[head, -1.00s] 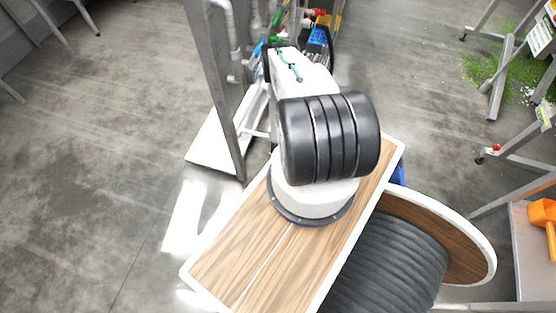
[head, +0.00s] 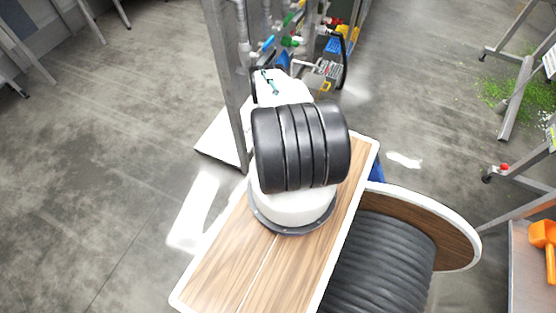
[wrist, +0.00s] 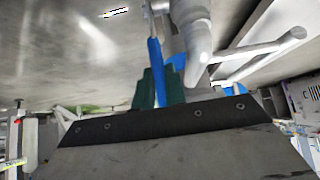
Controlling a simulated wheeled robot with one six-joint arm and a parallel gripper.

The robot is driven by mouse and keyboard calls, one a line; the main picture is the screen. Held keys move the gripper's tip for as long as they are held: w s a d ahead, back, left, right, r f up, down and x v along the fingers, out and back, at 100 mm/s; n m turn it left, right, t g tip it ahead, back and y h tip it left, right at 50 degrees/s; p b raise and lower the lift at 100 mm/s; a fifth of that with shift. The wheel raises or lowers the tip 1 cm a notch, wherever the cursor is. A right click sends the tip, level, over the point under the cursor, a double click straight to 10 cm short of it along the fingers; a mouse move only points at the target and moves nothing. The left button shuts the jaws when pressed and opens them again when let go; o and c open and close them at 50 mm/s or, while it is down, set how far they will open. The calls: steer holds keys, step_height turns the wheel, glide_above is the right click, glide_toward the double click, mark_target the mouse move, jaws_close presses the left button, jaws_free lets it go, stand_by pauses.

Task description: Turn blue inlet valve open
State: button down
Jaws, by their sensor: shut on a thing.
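The blue valve handle (wrist: 155,62) stands upright in the middle of the wrist view, beside a grey pipe fitting (wrist: 196,38). My gripper (wrist: 159,90) shows there as dark green fingers, shut on the blue handle. The handle's lower part is hidden between the fingers. In the head view, a blue handle (head: 268,43) shows on the pipework just beyond my arm.
Green handles (head: 288,18), a red part (head: 335,20) and a grey box (head: 327,70) crowd the pipework. A grey upright post (head: 226,80) stands close left of my arm. Open floor (head: 110,150) lies to the left.

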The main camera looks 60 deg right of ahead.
steer(key=shift+a+h, duration=0.3)
steer(key=shift+a, duration=0.1)
steer(key=c, duration=1.7)
jaws_free()
steer(key=shift+a, duration=0.1)
steer(key=v, duration=0.7)
steer(key=shift+a+r, duration=0.25)
